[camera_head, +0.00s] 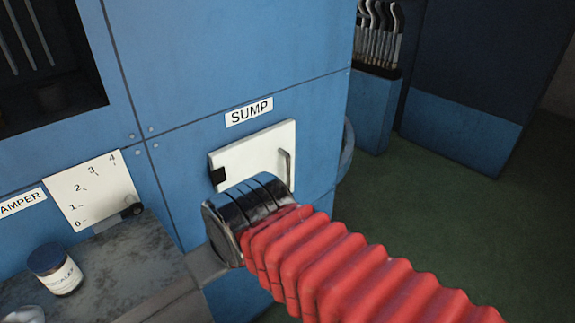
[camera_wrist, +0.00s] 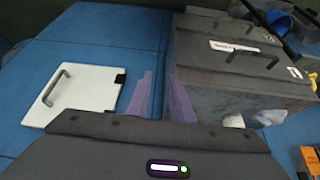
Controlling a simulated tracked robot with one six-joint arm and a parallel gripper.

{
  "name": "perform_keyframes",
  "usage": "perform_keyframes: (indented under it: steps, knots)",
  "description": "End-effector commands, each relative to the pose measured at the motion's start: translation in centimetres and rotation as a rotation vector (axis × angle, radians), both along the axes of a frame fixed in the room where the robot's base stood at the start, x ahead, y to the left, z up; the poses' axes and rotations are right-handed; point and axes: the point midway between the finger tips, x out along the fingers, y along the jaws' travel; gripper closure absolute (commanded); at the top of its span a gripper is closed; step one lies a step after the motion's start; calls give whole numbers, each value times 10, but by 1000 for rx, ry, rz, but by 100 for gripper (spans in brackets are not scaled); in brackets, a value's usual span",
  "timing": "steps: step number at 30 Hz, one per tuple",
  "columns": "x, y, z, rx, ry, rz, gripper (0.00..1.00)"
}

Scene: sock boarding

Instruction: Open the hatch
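The hatch (camera_head: 245,152) is a white square door below the SUMP label (camera_head: 249,111) on the blue cabinet, and looks closed flat against it. Its bar handle (camera_head: 287,167) is at its right edge, and a black hinge or latch piece shows at its left. The wrist view shows the hatch (camera_wrist: 88,97) at left, with its handle (camera_wrist: 54,88) on the far side. My gripper (camera_wrist: 160,100) has two purple fingers apart with nothing between them, beside the hatch and not at its handle. In the head view my wrist covers the hatch's lower part and hides the fingers.
A grey bench (camera_head: 110,265) at lower left carries a labelled jar (camera_head: 54,269). Above it is a white 0–4 scale plate (camera_head: 92,190) with a dark knob (camera_head: 133,209). Green floor (camera_head: 450,215) lies open at right. A grey box (camera_wrist: 200,50) stands right in the wrist view.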

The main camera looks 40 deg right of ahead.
Motion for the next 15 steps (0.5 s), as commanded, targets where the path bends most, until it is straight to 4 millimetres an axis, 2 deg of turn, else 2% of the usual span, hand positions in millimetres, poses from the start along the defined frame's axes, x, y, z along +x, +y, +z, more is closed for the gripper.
perform_keyframes:
  steps: [8,15]
  knots:
    - [2,-1,-4,34,29,-38,80]
    - [10,-4,-22,209,164,-222,80]
